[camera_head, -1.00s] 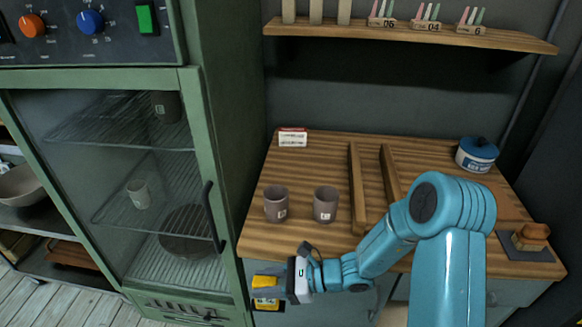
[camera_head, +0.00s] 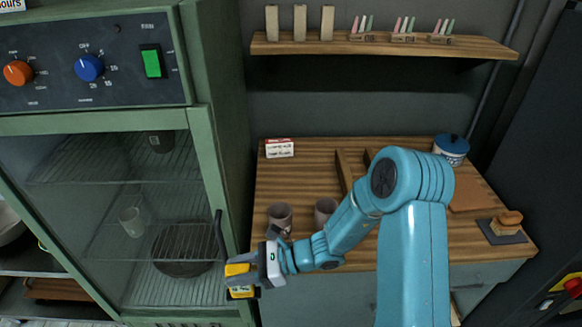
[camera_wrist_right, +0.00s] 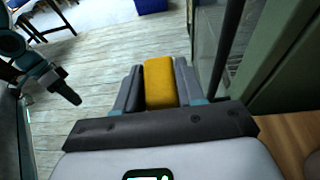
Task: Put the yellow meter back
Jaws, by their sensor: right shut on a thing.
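The yellow meter (camera_head: 238,269) is held in my right gripper (camera_head: 244,280), in front of the green cabinet's lower right edge in the head view. Dark fingers cover part of it. In the right wrist view the yellow meter (camera_wrist_right: 160,84) sits between the two fingers of my right gripper (camera_wrist_right: 158,86), with pale floor behind it. My left gripper (camera_wrist_right: 66,88) shows small and dark at the left of the right wrist view; its jaw state is unclear. It is not in the head view.
The green cabinet (camera_head: 222,150) with a glass door and dark handle (camera_head: 219,235) stands left, close to the meter. The wooden table (camera_head: 300,180) bears two grey-brown cups (camera_head: 279,216), a red-and-white card (camera_head: 279,148) and a blue-lidded jar (camera_head: 451,149). A wooden shelf (camera_head: 385,46) hangs above.

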